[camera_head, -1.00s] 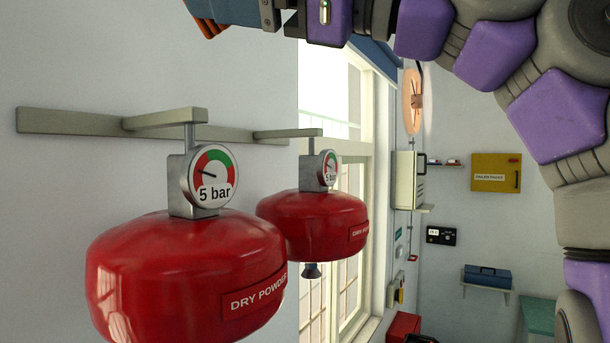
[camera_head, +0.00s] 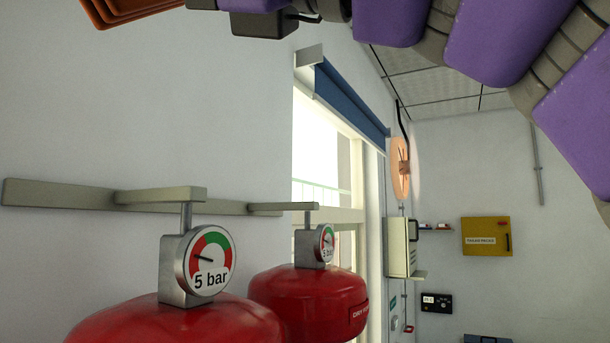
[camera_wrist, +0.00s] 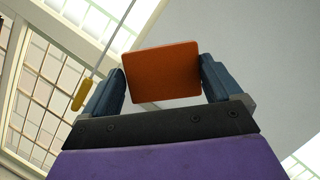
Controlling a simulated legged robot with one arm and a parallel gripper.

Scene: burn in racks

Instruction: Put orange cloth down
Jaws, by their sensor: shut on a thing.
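The orange cloth (camera_wrist: 162,73) is held between the two blue-grey fingers of my gripper (camera_wrist: 162,85) in the wrist view. It looks like a flat, folded rectangle, and my gripper is shut on it. In the head view the orange cloth (camera_head: 130,10) shows only in part at the top left edge, up in the air near the wall. The fingers are cut off by the top edge there. No surface is seen under the cloth in either view.
Two red dry powder extinguishers (camera_head: 180,325) (camera_head: 310,300) with gauges hang from a wall rail (camera_head: 60,194) below the arm. A window with a blue blind (camera_head: 345,105) is behind them. A yellow box (camera_head: 486,237) is on the far wall. A yellow pull handle (camera_wrist: 79,95) hangs left of my gripper.

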